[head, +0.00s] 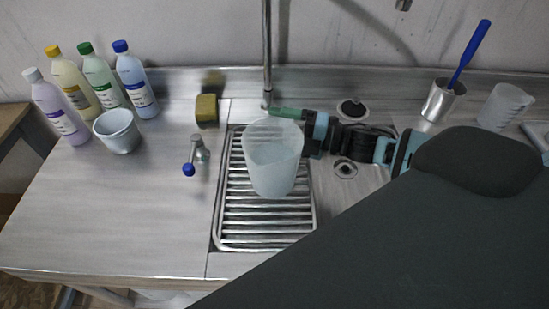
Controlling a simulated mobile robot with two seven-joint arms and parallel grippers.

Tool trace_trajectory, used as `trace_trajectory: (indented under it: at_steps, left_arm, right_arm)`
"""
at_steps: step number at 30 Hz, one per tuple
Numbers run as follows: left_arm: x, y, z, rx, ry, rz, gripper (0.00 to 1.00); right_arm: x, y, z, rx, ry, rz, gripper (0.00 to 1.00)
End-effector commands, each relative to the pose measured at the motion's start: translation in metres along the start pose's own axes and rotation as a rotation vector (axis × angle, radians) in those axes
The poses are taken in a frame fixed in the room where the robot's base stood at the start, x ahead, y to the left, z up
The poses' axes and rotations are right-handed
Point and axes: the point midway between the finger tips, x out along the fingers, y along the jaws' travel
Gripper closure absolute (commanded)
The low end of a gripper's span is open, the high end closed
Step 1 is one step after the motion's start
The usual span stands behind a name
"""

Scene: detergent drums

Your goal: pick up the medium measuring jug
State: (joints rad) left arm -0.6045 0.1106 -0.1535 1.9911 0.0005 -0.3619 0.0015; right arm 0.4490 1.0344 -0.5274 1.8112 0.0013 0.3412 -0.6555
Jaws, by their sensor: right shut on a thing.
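A translucent, pale measuring jug (272,165) is upright over the slatted drain rack in the middle of the head view. My right gripper (303,125) reaches in from the right and is shut on the jug near its rim. One green finger shows at the jug's far rim; the other finger is mostly hidden. I cannot tell whether the jug's base touches the rack. Another translucent jug (503,107) stands at the far right, and a small pale blue jug (117,132) stands at the left. My left gripper is not in view.
Several capped bottles (138,85) stand at the back left. A yellow sponge (206,110) and a small tap with a blue tip (198,153) are left of the rack (265,237). A metal cup (441,101) holds a blue-handled brush (469,53). The left front counter is clear.

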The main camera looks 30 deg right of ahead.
Motion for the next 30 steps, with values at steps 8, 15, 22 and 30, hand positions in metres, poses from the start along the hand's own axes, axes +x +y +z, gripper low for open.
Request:
trace_trajectory:
  at_steps: [8,15,22,30]
  left_arm:
    - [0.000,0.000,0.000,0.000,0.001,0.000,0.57]
    - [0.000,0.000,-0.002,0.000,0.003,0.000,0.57]
    - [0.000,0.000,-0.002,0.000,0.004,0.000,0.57]
    - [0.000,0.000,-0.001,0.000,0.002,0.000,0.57]
  right_arm:
    - [0.000,0.002,0.000,0.001,0.001,0.005,0.65]
    - [0.000,0.004,0.000,0.000,0.001,0.005,0.65]
    - [0.000,0.013,0.000,-0.001,0.002,0.006,0.65]
    - [0.000,0.035,0.000,-0.001,0.002,0.006,0.65]
